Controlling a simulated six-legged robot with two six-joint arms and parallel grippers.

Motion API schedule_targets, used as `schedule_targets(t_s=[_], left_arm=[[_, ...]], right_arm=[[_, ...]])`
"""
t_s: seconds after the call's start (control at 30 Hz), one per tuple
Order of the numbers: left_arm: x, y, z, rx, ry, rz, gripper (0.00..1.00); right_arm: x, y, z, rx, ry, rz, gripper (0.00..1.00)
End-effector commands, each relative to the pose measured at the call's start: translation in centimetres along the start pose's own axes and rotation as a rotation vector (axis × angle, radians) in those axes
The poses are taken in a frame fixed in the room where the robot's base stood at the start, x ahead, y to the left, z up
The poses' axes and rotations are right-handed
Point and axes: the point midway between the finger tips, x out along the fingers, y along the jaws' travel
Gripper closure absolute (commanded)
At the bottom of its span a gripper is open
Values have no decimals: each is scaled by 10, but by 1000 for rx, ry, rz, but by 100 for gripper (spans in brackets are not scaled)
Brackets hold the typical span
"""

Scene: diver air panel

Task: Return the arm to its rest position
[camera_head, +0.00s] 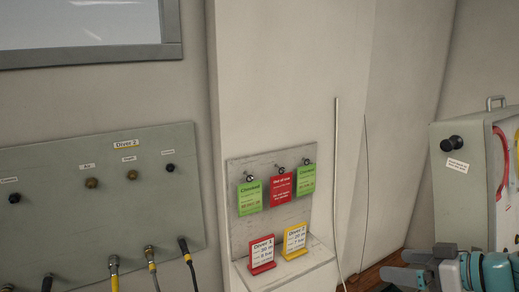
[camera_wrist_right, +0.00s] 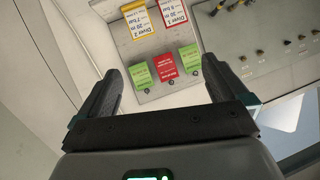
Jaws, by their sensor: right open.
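My right gripper (camera_head: 392,265) is at the bottom right of the head view, with its grey fingers pointing left. In the right wrist view its fingers (camera_wrist_right: 162,74) stand wide apart with nothing between them. The tag board lies beyond the fingers, well apart from them. My left gripper is not in view.
The tag board (camera_head: 233,219) holds two green tags (camera_head: 250,198) and a red tag (camera_head: 281,188). A red card stand (camera_head: 262,254) and a yellow one (camera_head: 294,241) sit on its ledge. The Diver 2 panel (camera_head: 60,170) is left; a pale case (camera_head: 462,190) stands right.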

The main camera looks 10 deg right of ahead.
Motion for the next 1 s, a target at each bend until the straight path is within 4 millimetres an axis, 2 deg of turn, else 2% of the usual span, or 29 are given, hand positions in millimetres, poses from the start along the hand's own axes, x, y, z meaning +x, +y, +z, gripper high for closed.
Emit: schedule_targets(t_s=[0.03,0.17,0.3,0.37,0.5,0.6,0.77,0.87,1.0], left_arm=[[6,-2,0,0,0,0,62],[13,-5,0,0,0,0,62],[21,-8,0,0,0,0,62],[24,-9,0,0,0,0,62],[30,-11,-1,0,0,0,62],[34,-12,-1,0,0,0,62],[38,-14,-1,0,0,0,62],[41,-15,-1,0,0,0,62],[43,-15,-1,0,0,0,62]], right_arm=[[26,-6,15,46,-5,-56,0],[92,-30,48,215,5,-186,0],[162,-60,91,417,16,-274,0],[188,-72,111,495,13,-286,0],[235,-98,164,655,-22,-264,0],[259,-115,207,748,-74,-215,0],[280,-141,281,856,-198,-102,0],[282,-157,330,898,-300,-19,0],[268,-177,393,926,-462,100,0]])
